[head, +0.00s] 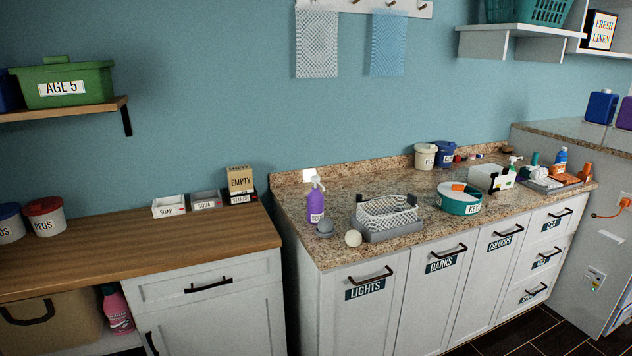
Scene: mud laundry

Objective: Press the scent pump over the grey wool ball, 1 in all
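A purple pump bottle (317,207) with a pale pump head stands upright near the left end of the granite counter. Its label is too small to read fully, so I cannot be sure it is the scent pump. A grey ball (325,228), likely the grey wool ball, rests on the counter just in front of the bottle. A cream ball (353,238) lies to its right, nearer the front edge. My gripper is not in view.
A teal round tub (459,199) and a white box (491,178) are farther right. Another pump bottle (511,171) stands beyond. The wooden counter (150,250) at left is mostly clear.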

